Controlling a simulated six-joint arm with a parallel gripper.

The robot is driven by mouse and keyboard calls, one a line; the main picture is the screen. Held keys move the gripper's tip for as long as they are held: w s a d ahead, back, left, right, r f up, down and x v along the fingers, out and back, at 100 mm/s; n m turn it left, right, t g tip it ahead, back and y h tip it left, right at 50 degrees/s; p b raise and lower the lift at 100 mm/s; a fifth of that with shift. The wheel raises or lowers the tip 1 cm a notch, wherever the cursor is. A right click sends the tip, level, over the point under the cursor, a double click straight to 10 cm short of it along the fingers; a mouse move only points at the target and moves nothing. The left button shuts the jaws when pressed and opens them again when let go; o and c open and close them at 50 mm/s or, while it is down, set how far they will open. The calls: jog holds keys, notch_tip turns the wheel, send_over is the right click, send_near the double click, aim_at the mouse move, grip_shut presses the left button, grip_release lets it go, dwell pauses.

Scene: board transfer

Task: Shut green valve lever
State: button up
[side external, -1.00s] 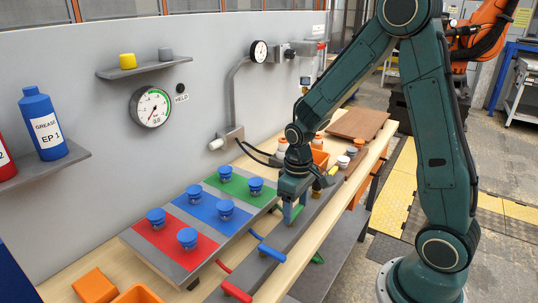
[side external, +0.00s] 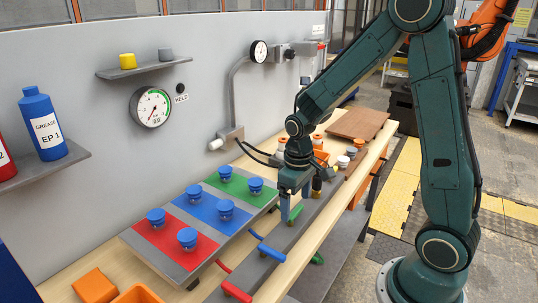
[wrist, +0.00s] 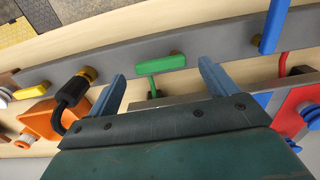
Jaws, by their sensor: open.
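The green valve lever (wrist: 160,62) lies roughly along the grey rail (wrist: 110,60) in the wrist view, with a brass-coloured pivot at its right end. A green pipe runs from the rail beneath it. My gripper (wrist: 161,74) is open and empty, with one blue finger on each side of the lever's span. I cannot tell whether either finger touches it. In the side view my gripper (side external: 294,206) points down at the rail beside the green lever, which is partly hidden there.
A yellow lever (wrist: 32,90) is at left in the wrist view, near a black connector (wrist: 72,98). The coloured board (side external: 180,262) with blue knobs stands beside the rail.

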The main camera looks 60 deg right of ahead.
aim_at(296, 211)
notch_tip(296, 211, up, 12)
dwell(0.6)
jog(key=s+a+r+t, duration=0.2)
jog(key=s+a+r, duration=0.1)
jog(key=s, duration=0.4)
jog(key=s+a+r+t, duration=0.3)
jog(key=s, duration=0.4)
jog(key=shift+s+a+t, duration=0.15)
jog(key=shift+s+t, duration=0.15)
jog(key=shift+s, duration=0.1)
